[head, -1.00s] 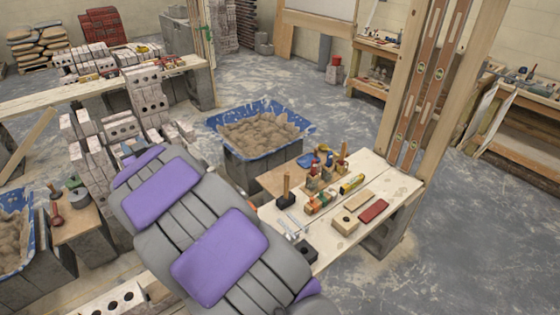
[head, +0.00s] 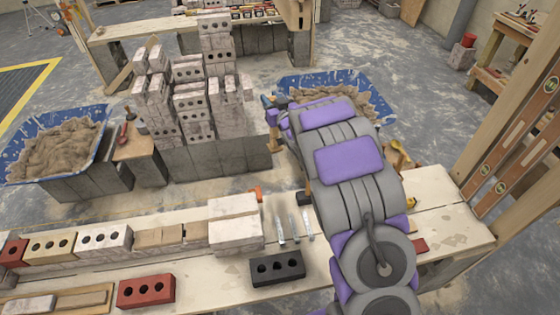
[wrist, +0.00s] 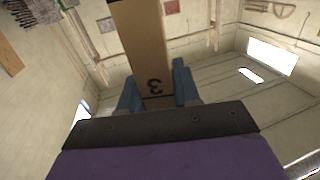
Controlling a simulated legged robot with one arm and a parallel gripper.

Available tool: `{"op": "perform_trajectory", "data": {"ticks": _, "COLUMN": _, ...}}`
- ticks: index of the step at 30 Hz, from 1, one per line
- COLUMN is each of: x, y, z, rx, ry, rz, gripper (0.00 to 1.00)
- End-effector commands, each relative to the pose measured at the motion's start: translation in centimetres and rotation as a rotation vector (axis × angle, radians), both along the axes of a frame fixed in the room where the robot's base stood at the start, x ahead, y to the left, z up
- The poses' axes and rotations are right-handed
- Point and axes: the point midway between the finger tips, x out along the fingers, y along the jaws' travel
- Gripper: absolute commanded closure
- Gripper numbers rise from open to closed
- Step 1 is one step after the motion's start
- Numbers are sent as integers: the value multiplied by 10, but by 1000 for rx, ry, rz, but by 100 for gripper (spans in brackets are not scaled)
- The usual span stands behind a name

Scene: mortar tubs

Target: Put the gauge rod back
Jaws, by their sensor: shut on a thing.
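The gauge rod (wrist: 143,45) is a flat length of light wood with a dark numeral 3 on its face. In the wrist view it stands between the blue fingers of my gripper (wrist: 157,92), which is shut on it. The rod runs up out of the top of that view, so its far end is hidden. In the head view my arm reaches away over the bench, and my gripper (head: 273,108) shows only in part at the arm's far left edge, with a short piece of wood below it.
The bench (head: 440,205) holds bricks, a dark holed block (head: 277,268) and metal tools. A block stack (head: 192,110) stands left of my gripper. A sand tub (head: 340,85) is behind my arm; another (head: 55,150) is far left. An upright post (head: 505,130) with levels stands right.

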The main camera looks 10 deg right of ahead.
Motion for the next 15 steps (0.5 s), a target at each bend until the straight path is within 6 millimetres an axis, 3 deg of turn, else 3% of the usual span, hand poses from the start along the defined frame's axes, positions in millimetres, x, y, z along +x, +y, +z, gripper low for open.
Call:
{"op": "perform_trajectory", "data": {"ticks": 1, "x": 3, "y": 1, "z": -23, "rx": -1, "ry": 4, "rz": 35, "gripper": 100}}
{"op": "perform_trajectory", "data": {"ticks": 8, "x": -1, "y": -2, "z": -107, "rx": 9, "ry": -3, "rz": 217, "gripper": 100}}
{"op": "perform_trajectory", "data": {"ticks": 15, "x": -29, "y": -13, "z": -187, "rx": 28, "ry": -10, "rz": 402, "gripper": 100}}
